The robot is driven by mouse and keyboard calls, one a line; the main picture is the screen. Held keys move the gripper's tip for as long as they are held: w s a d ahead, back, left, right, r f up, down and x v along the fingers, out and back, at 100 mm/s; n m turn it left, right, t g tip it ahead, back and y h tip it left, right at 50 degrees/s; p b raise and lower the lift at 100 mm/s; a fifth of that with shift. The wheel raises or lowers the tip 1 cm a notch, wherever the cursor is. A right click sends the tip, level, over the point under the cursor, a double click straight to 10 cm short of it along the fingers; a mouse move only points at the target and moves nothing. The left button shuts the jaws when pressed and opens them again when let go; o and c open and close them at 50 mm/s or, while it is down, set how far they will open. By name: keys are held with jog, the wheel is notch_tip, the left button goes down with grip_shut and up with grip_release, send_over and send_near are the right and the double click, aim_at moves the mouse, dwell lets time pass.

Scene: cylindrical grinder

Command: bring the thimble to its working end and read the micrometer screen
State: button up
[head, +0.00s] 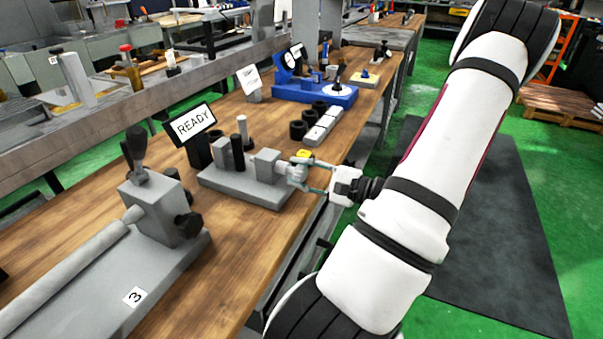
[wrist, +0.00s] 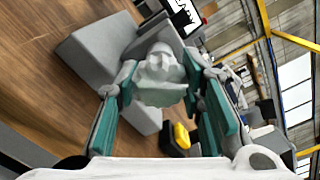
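The micrometer has a grey base (head: 240,186) on the wooden bench, with upright grey and dark posts and a grey block. Its pale thimble (head: 296,173) sticks out from the block toward my gripper (head: 301,174). In the wrist view the ribbed thimble (wrist: 160,78) lies between the green finger pads of my gripper (wrist: 160,70), and the fingertips appear to touch it on both sides. In the wrist view only part of the screen (wrist: 187,14) shows, turned and cut off.
A grey fixture (head: 160,215) with black knobs and a cylinder stands at the near left. Grey blocks (head: 321,126), black rings and a blue gauge stand (head: 315,92) sit farther along. A yellow item (head: 304,154) is just past the thimble. The bench's right edge runs below my gripper.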

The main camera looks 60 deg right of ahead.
jog(key=shift+m, duration=0.3)
jog(key=m+p, duration=0.2)
jog(key=m, duration=0.1)
jog(key=shift+r+p, duration=0.1)
jog(key=shift+p, duration=0.25)
jog(key=m+p, duration=0.2)
jog(key=m, duration=0.2)
jog(key=m+p, duration=0.1)
jog(key=m, duration=0.2)
jog(key=shift+m+p, duration=0.3)
jog(key=shift+p, duration=0.05)
jog(key=m+p, duration=0.1)
jog(key=m, duration=0.2)
jog(key=shift+m+p, duration=0.3)
jog(key=shift+m, duration=0.1)
jog(key=m+p, duration=0.2)
jog(key=m, duration=0.5)
jog(key=shift+p, duration=0.35)
jog(key=m+p, duration=0.1)
jog(key=m, duration=0.3)
jog(key=shift+m, duration=0.3)
jog(key=shift+m+p, duration=0.65)
jog(key=shift+m, duration=1.05)
